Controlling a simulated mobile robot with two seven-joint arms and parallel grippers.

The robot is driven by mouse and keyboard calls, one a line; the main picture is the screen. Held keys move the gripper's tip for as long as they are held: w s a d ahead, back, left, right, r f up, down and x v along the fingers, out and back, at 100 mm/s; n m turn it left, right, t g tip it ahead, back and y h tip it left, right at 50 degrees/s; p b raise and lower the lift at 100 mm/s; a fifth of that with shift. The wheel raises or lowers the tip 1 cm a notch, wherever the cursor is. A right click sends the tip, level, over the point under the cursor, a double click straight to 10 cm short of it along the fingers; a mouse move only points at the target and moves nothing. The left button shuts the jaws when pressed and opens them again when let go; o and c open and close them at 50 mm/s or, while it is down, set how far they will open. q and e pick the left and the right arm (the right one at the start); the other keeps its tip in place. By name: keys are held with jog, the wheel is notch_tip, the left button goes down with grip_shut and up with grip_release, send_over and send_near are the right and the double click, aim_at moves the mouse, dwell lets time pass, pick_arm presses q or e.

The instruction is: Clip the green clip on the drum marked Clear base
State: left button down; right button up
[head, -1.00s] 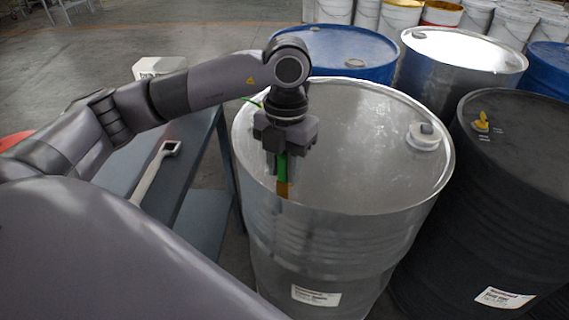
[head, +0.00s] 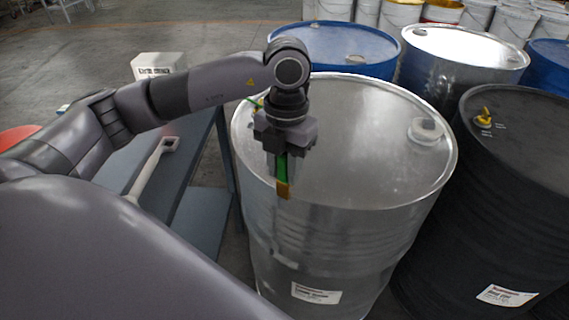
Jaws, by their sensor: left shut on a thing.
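The green clip (head: 281,168) is held in my left gripper (head: 285,160), which is shut on it and points down. The clip's brass-coloured end (head: 284,191) sits at the near-left rim of a bare metal drum (head: 345,225); I cannot tell whether it grips the rim. The drum's white label (head: 316,294) is too small to read surely. A bit of green (head: 256,102) also shows behind the gripper. My right gripper is not in view.
A black drum (head: 515,210) with a yellow fitting (head: 485,116) stands close on the right. A blue drum (head: 335,45) and another metal drum (head: 464,55) stand behind. A grey bench (head: 200,200) at left holds a pale handled tool (head: 152,170) and a white box (head: 158,66).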

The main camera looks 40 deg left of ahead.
pick_arm(q)
jog(key=shift+f+b, duration=0.85)
jog(key=shift+f, duration=0.25)
jog(key=c, duration=0.7)
grip_release()
jog(key=shift+c, duration=0.2)
notch_tip(320, 180, up, 7)
jog(key=shift+w+r, duration=0.1)
jog(key=shift+w, duration=0.05)
